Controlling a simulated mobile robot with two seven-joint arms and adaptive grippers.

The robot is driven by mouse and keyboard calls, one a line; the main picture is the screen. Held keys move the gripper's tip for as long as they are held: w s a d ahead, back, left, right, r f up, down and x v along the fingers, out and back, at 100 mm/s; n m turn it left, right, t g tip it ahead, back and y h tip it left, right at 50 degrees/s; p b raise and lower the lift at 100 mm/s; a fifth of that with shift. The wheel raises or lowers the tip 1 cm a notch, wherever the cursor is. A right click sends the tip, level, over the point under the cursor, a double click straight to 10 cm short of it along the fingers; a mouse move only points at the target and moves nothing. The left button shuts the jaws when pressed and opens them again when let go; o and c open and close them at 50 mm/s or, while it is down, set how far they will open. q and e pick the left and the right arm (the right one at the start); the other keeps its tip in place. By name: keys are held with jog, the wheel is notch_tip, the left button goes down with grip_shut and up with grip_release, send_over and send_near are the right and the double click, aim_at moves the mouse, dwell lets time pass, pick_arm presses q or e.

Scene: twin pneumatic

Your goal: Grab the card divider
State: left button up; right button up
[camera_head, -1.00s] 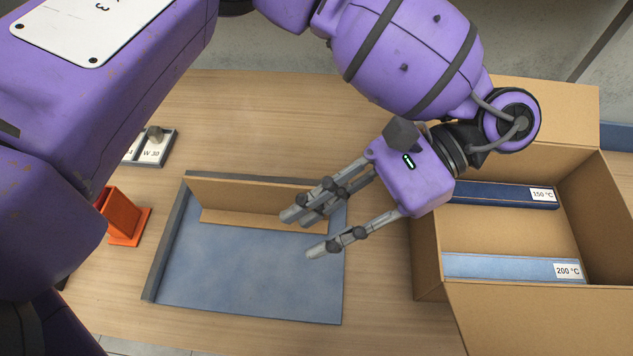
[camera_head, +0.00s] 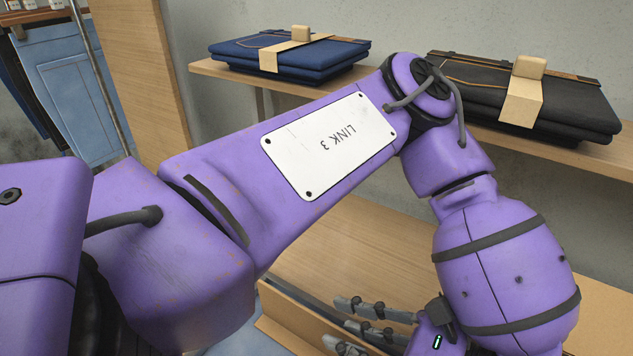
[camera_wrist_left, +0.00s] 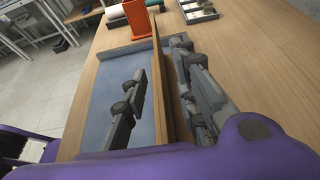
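The card divider (camera_wrist_left: 158,85) is a thin brown card standing upright on the blue mat (camera_wrist_left: 96,88), seen nearly edge-on in the left wrist view. Part of it (camera_head: 287,335) shows at the bottom of the head view. My left gripper (camera_wrist_left: 160,95) is open, with a finger on the mat side of the card and the others on its far side. A gap shows on the mat side; contact on the other side cannot be told. The same gripper (camera_head: 358,325) is partly cut off in the head view. My right gripper is not in view.
An orange holder (camera_wrist_left: 138,18) stands beyond the divider's far end, near a grey tray (camera_wrist_left: 198,10). Blue folded cloth (camera_head: 290,55) and black folded cloth (camera_head: 525,100) lie on a wooden shelf behind my arm. Bare wooden table (camera_wrist_left: 255,75) lies right of the divider.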

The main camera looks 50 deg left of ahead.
aim_at(317, 333)
pick_arm(q)
jog(key=x, duration=0.3)
jog(key=shift+s+a+f, duration=0.1)
jog(key=shift+a+f, duration=0.05)
jog(key=shift+a, duration=0.1)
grip_shut()
